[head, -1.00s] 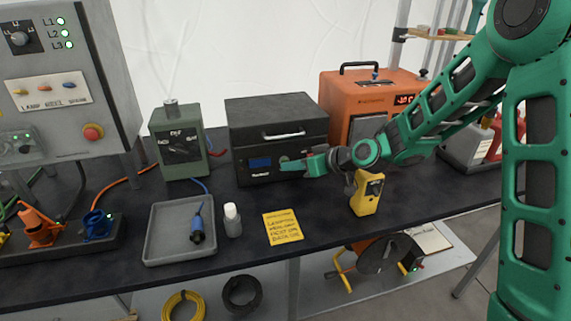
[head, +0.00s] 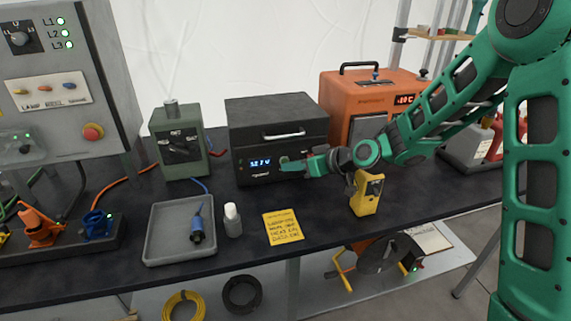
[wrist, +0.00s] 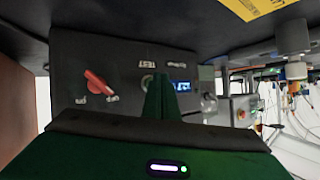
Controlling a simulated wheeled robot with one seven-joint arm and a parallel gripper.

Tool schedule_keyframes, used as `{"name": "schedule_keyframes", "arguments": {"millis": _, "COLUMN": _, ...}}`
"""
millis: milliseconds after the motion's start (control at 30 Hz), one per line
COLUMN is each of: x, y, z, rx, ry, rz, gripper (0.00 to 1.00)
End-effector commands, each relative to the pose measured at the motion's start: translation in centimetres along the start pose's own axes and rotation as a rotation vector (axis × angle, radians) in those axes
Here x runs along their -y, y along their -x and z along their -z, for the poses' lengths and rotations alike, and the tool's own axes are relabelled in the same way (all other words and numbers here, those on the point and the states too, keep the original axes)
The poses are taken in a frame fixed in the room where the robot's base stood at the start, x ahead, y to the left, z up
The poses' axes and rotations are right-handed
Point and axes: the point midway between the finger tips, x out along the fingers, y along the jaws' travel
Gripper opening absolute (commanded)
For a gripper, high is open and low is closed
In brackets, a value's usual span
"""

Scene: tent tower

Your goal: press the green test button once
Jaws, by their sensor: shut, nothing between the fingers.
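The black box (head: 277,115) with a silver handle stands on the dark bench. Its front panel also shows upside down in the wrist view (wrist: 123,60), with a red knob (wrist: 97,82) and a lit blue display (wrist: 181,87). The display also shows lit in the head view (head: 260,163). My gripper (head: 288,164) is shut and empty, with its tips at the panel beside the display. In the wrist view the shut fingers (wrist: 161,92) cover most of the spot under the TEST label. Only part of a round rim shows there. The button's green face is hidden, and I cannot tell whether the tips touch it.
A yellow handheld meter (head: 367,195) stands below my arm. A green box (head: 180,145) is left, an orange unit (head: 352,97) right.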

Motion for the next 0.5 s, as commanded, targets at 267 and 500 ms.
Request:
{"name": "schedule_keyframes", "arguments": {"millis": 267, "x": 0.52, "y": 0.71, "z": -0.47, "rx": -0.001, "ry": 0.0, "rz": 0.0, "gripper": 0.0}}
{"name": "schedule_keyframes", "arguments": {"millis": 500, "x": 0.51, "y": 0.73, "z": -0.5, "rx": 0.0, "ry": 0.0, "rz": 0.0, "gripper": 0.0}}
